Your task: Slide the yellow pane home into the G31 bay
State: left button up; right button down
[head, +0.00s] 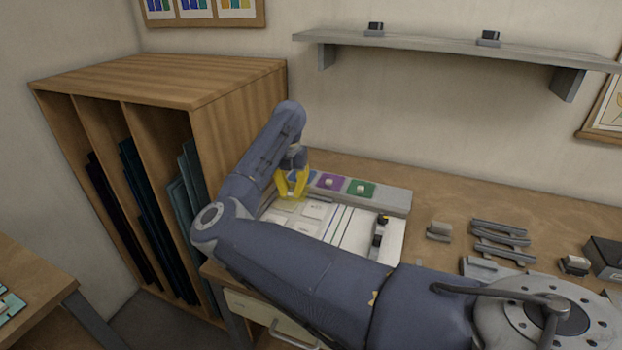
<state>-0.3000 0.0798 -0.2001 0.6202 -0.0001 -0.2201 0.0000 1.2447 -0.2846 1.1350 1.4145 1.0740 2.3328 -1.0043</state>
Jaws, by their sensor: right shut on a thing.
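My right gripper (291,190), with yellow fingers, points down over the far left part of a white work board (347,232). It is shut on the yellow pane (286,206), a small pale yellow patch just under the fingertips and mostly hidden by them. I cannot tell whether the pane touches the board. Pale square tiles (314,211) lie on the board just right of the gripper. Labels are too small to read, so I cannot pick out the G31 bay. My left gripper is not in view.
A grey strip (397,199) behind the board carries blue, purple (330,181) and green (360,188) squares. A dark tool (381,231) stands on the board's right part. Grey metal pieces (499,238) lie to the right. A wooden rack (170,85) stands close on the left.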

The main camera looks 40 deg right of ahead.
aim_at(284, 206)
jog(key=shift+w+a+r+m, duration=0.1)
jog(key=shift+w+a+m, duration=0.25)
jog(key=shift+a, duration=0.4)
jog(key=shift+w+a+r+m, duration=0.1)
jog(key=shift+w+a+m, duration=0.1)
jog(key=shift+m, duration=0.15)
jog(key=shift+d+f, duration=0.15)
jog(key=shift+f, duration=2.65)
jog(key=shift+f, duration=0.15)
jog(key=shift+w+d, duration=0.2)
jog(key=shift+w, duration=1)
dwell(0.5)
jog(key=c, duration=1.3)
grip_release()
